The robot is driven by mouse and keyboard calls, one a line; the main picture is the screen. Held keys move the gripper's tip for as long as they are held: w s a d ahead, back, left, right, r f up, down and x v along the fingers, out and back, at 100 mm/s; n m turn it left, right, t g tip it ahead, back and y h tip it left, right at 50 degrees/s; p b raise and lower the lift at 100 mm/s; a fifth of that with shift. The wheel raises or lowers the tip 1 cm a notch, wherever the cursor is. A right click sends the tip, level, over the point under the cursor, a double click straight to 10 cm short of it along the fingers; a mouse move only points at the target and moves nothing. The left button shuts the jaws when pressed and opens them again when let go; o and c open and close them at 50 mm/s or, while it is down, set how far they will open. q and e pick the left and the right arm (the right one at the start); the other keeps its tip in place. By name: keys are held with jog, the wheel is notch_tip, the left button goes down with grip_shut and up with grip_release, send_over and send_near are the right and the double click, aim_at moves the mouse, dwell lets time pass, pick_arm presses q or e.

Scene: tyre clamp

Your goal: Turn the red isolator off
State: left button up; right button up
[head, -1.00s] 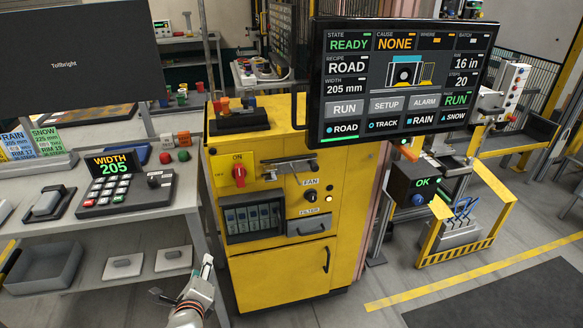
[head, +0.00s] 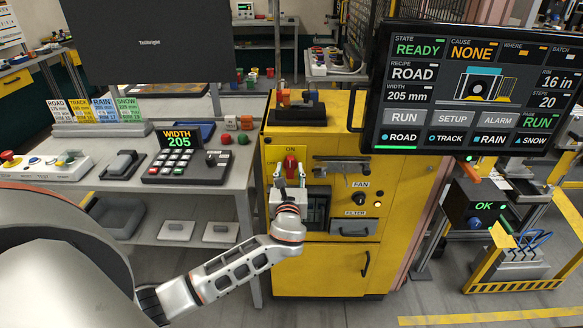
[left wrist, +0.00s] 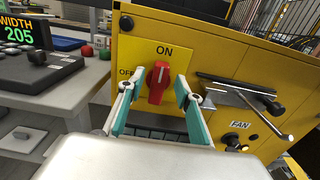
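The red isolator (head: 290,165) is a rotary knob on the front of the yellow cabinet, below the word ON. In the left wrist view the red isolator (left wrist: 158,82) stands upright with its white mark toward ON; the OFF label is at its left. My left gripper (head: 290,183) is in front of the isolator. In the left wrist view the left gripper (left wrist: 157,92) is open, with one teal-padded finger on each side of the knob. Whether the pads touch it is not clear; gaps seem to show. My right gripper is not in view.
The yellow cabinet (head: 320,265) also carries a metal handle (left wrist: 240,90), a FAN knob (head: 359,199) and a FILTER drawer (head: 353,228). A large screen (head: 465,85) overhangs at the right. A grey bench (head: 215,196) with a keypad (head: 185,168) stands at the left.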

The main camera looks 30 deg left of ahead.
pick_arm(q)
jog(key=shift+x, duration=0.9)
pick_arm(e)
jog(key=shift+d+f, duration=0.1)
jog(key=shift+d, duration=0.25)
pick_arm(q)
grip_shut()
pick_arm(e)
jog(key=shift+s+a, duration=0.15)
